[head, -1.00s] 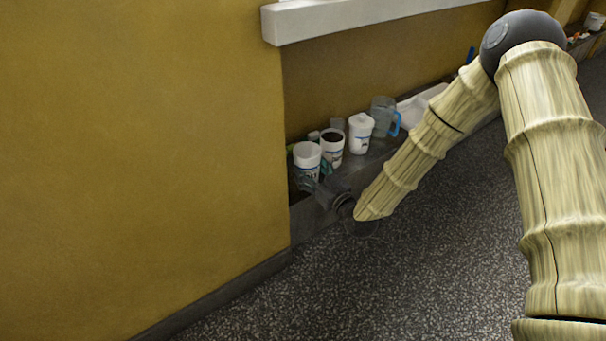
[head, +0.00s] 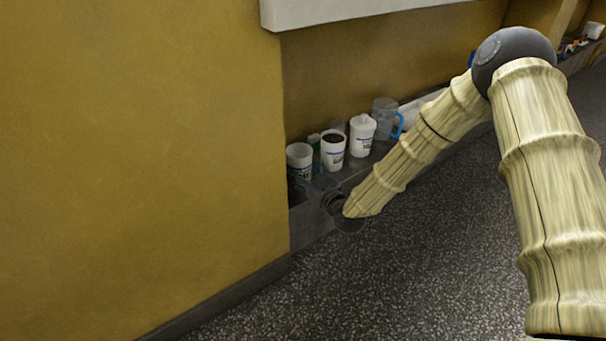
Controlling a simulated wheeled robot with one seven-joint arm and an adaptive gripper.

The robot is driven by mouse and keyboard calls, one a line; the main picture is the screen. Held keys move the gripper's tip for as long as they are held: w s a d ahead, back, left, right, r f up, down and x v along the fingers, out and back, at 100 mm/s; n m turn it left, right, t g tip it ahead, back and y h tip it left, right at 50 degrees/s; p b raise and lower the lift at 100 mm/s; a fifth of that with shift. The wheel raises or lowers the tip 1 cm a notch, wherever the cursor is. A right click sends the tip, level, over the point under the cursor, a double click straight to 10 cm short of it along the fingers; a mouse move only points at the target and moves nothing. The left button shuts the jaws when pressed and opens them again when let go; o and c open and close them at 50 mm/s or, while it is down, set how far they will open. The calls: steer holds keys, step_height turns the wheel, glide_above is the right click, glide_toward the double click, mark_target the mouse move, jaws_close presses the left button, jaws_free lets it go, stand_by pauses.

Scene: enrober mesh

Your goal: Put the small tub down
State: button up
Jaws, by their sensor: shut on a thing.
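The small tub (head: 299,154) is white, open-topped and upright, at the left end of a row on the ledge. My gripper (head: 302,181) is at the tub's lower front, shut on it. The dark fingers and wrist hide part of the tub's lower side. I cannot tell whether its base touches the ledge (head: 380,148).
Right of the tub stand a white tub with dark contents (head: 333,155), a white lidded tub (head: 362,137) and a clear jug with a blue handle (head: 387,118). Something green stands between the first two tubs. A yellow wall (head: 150,150) closes off the left.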

steer(key=o, duration=1.2)
steer(key=shift+s+d+r, duration=0.1)
steer(key=shift+r, duration=0.05)
steer(key=p+v, duration=0.6)
steer(key=v, duration=0.5)
steer(key=shift+s+d, duration=0.2)
steer(key=shift+s, duration=0.1)
